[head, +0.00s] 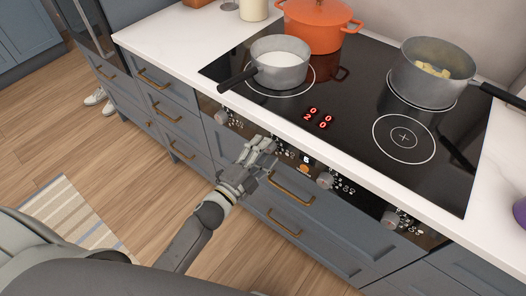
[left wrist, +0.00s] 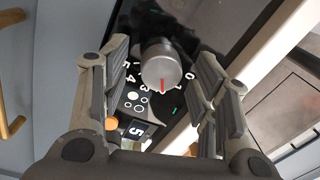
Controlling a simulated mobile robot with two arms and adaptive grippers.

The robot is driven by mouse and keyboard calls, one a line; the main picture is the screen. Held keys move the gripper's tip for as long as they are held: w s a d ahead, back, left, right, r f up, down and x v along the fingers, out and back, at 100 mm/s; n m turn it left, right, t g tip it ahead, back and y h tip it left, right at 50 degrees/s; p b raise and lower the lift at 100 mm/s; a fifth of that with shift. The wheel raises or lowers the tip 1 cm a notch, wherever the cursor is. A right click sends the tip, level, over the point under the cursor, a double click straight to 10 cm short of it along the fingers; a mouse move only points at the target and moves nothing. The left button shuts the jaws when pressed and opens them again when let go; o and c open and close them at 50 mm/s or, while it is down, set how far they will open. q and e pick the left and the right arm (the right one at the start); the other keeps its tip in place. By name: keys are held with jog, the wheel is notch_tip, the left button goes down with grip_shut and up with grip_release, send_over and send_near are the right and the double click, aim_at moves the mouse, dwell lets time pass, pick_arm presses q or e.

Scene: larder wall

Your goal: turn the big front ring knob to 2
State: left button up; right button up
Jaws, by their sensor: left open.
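My left gripper (head: 262,152) is at the control panel in the head view, covering one knob there. In the left wrist view, a round silver knob (left wrist: 160,62) sits between the spread fingers of this gripper (left wrist: 158,85), with gaps on both sides. Its red pointer line faces down in the picture, between the 3 on its left and the numbers toward 0 on its right. The 2 is not clearly readable. The red hob display (head: 318,118) shows a 2 at lower left and zeros elsewhere. My right gripper is out of view.
Other knobs are at the left (head: 222,117), middle (head: 325,181) and right (head: 392,218) of the panel. A milk-filled saucepan (head: 280,72), an orange pot (head: 318,27) and a grey pot (head: 432,85) stand on the hob. Drawer handles (head: 292,188) are below.

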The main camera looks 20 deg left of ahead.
pick_arm(q)
jog(key=v, duration=1.2)
dwell(0.4)
jog(key=s+a+f+n+g+y, duration=0.1)
jog(key=s+f+n+g, duration=0.2)
jog(key=f, duration=0.7)
jog(key=s+a+f+n+g+y, duration=0.1)
jog(key=s+f+n+g+y, duration=0.2)
jog(key=f, duration=0.8)
jog(key=s+a+f+n+g, duration=0.1)
jog(key=s+f+n+g, duration=0.2)
jog(key=f, duration=0.7)
jog(key=s+a+f+n+g+y, duration=0.1)
jog(key=s+f+n+g, duration=0.2)
jog(key=s+f, duration=0.4)
jog(key=s+f+n+g, duration=0.3)
jog(key=s+f, duration=0.4)
jog(key=s, duration=0.8)
jog(key=shift+s+a+f+n+g+y+p, duration=0.2)
jog(key=shift+s+a+n+g+y+p, duration=0.2)
jog(key=shift+g, duration=0.4)
